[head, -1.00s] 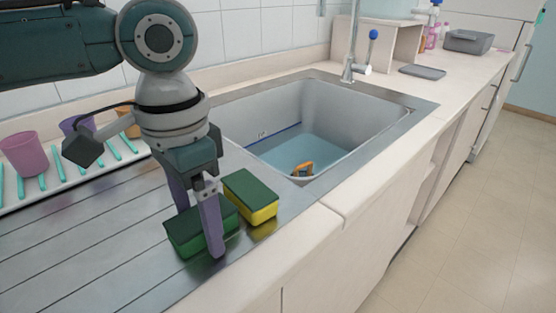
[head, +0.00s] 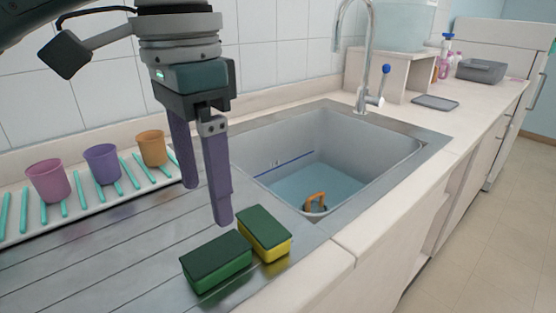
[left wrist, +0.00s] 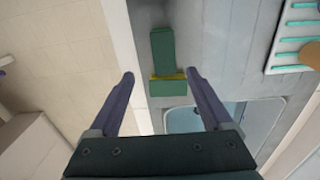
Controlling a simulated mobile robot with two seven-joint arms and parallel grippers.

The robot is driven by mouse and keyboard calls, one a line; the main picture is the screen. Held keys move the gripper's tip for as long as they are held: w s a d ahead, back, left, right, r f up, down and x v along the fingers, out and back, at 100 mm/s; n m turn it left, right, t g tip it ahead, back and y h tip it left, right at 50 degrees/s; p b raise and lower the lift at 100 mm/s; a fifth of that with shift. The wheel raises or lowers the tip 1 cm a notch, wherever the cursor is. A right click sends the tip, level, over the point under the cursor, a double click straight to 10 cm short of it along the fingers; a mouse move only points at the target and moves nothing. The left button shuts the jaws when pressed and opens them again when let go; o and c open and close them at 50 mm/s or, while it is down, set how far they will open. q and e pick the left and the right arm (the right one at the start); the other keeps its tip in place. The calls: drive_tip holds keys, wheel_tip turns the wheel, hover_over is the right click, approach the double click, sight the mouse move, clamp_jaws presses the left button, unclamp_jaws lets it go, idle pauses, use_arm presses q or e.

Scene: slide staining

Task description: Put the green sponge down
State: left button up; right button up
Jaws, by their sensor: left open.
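The green sponge (head: 217,264), dark on top with green sides, lies flat on the steel drainboard near the counter's front edge. A yellow sponge with a dark green top (head: 264,234) lies right beside it on the sink side. My left gripper (head: 206,204) is open and empty, raised above the green sponge with its fingers pointing down. In the left wrist view, the green sponge (left wrist: 162,46) and the yellow sponge (left wrist: 168,87) show beyond and between the open fingers (left wrist: 159,73). My right gripper is not in view.
The sink (head: 340,150) holds water and an orange object (head: 315,202). A white rack (head: 88,206) with pink, purple and orange cups stands at the back left. The tap (head: 369,60) rises behind the sink. The drainboard left of the sponges is clear.

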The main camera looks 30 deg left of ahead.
use_arm(q)
drive_tip(key=s+d+f, duration=0.1)
drive_tip(key=d+f, duration=0.1)
drive_tip(key=s+d+f+m+h, duration=0.1)
drive_tip(key=d+f, duration=0.1)
drive_tip(key=d, duration=0.1)
drive_tip(key=s+d+f+t+h, duration=0.1)
drive_tip(key=s+d+f, duration=0.1)
drive_tip(key=d, duration=0.1)
drive_tip(key=shift+s+f+m, duration=0.1)
drive_tip(key=shift+f+m, duration=0.2)
drive_tip(key=shift+f, duration=0.05)
drive_tip(key=s+a+f+n+t, duration=0.1)
drive_tip(key=s, duration=0.2)
drive_tip(key=s+a+f+n+y, duration=0.1)
drive_tip(key=s+a+f+n, duration=0.1)
drive_tip(key=s, duration=0.2)
drive_tip(key=s+a+f+n+t, duration=0.1)
drive_tip(key=s+a, duration=0.1)
drive_tip(key=s, duration=0.2)
drive_tip(key=shift+s+a+f+t+y, duration=0.2)
drive_tip(key=shift+t+y, duration=0.1)
drive_tip(key=shift+y, duration=0.1)
